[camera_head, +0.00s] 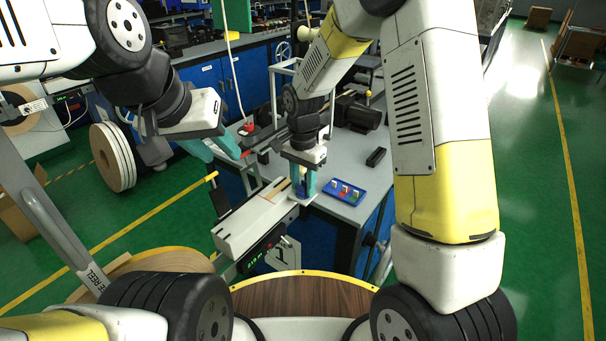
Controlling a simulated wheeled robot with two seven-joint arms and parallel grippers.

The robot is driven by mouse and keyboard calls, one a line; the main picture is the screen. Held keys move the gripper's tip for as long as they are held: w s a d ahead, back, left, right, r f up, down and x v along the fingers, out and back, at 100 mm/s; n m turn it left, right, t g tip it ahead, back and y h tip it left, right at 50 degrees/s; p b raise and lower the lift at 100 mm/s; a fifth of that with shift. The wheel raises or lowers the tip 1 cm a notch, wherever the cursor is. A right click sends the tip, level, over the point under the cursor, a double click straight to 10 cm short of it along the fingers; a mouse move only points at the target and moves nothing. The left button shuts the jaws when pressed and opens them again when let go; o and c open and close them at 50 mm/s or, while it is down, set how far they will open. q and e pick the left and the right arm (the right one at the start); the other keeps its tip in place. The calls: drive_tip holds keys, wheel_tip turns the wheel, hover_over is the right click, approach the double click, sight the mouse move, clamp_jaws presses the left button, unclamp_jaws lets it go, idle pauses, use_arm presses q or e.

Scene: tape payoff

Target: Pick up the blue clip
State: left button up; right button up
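My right gripper (304,186) points down at the right end of the long white machine (258,220), its teal fingers apart. A small dark blue piece (301,189), which looks like the blue clip, shows between the fingers; I cannot tell whether they touch it. A blue tray (357,200) with small white, red and green pieces lies just right of this gripper on the grey table. My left gripper (212,148) is at the left, near the table's left side, with its teal fingers apart and nothing visible between them.
The grey table (348,158) carries a black motor-like unit (357,112) and a small black block (376,157). A red-topped item (249,128) stands near its left edge. A large white reel (113,157) is at the left. A round wooden surface (300,299) lies in front.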

clamp_jaws()
